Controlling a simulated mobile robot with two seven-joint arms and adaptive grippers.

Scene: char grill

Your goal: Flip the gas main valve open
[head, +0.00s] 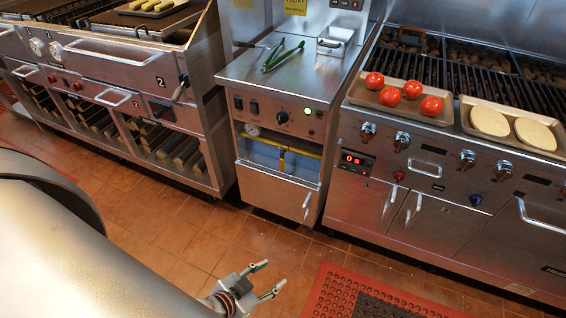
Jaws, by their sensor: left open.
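A yellow gas pipe (300,152) runs across the open recess in the front of the middle steel cabinet. A small yellow valve handle (282,160) shows near the middle of the pipe and appears to point down, crosswise to it; it is too small to tell its exact position. A round gauge (252,131) sits above the recess at the left. My left gripper (275,274) is open and empty, low over the tiled floor, in front of the cabinet and well apart from the valve. My right gripper is not in view.
A cabinet door (276,192) with a vertical handle is below the recess. Green tongs (283,55) lie on the counter above. The char grill (440,185) with trays of tomatoes and patties stands right. A red mat (345,292) lies front right. The floor between is clear.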

